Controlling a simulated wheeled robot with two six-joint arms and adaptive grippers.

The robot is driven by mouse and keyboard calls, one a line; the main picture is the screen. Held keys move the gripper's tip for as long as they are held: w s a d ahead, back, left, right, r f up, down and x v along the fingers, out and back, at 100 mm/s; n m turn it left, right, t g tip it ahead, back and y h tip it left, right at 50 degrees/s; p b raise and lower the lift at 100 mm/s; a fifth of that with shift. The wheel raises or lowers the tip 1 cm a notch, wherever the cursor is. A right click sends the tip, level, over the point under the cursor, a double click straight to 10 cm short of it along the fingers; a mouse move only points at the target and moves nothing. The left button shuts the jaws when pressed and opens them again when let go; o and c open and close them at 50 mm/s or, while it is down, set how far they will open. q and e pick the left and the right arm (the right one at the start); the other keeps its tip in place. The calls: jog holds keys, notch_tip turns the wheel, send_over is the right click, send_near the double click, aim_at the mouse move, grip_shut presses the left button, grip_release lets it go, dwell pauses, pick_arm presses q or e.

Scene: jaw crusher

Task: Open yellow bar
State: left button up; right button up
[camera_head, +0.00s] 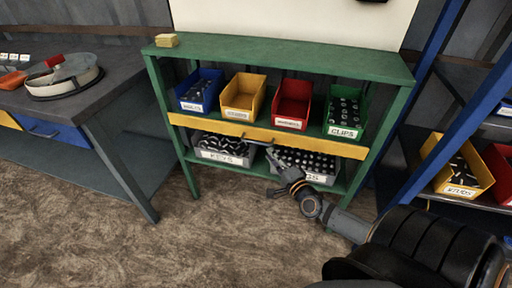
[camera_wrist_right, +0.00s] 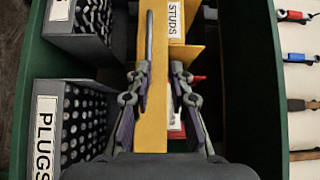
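The yellow bar (camera_head: 225,128) runs across the front of the green shelf unit, between the upper bins and the lower boxes. A thin grey handle (camera_head: 256,141) is on its front. In the right wrist view the bar (camera_wrist_right: 152,110) runs up the middle, with the handle (camera_wrist_right: 149,38) beyond the fingertips. My right gripper (camera_head: 273,160) is just in front of and below the handle in the head view. Its fingers (camera_wrist_right: 159,78) are spread apart with nothing between them; whether they touch the bar I cannot tell. My left gripper is not in view.
The green shelf (camera_head: 290,57) holds blue, yellow, red and green bins above and grey boxes (camera_head: 222,156) below. A grey workbench (camera_head: 85,100) stands left. A blue-framed rack with a yellow bin (camera_head: 458,174) stands right. The floor in front is clear.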

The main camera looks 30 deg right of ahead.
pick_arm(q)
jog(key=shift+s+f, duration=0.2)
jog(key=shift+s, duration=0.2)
pick_arm(e)
jog(key=shift+s+r, duration=0.2)
jog(key=shift+s, duration=0.15)
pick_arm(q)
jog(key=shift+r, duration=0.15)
pick_arm(e)
jog(key=s+a, duration=0.1)
jog(key=s, duration=1.1)
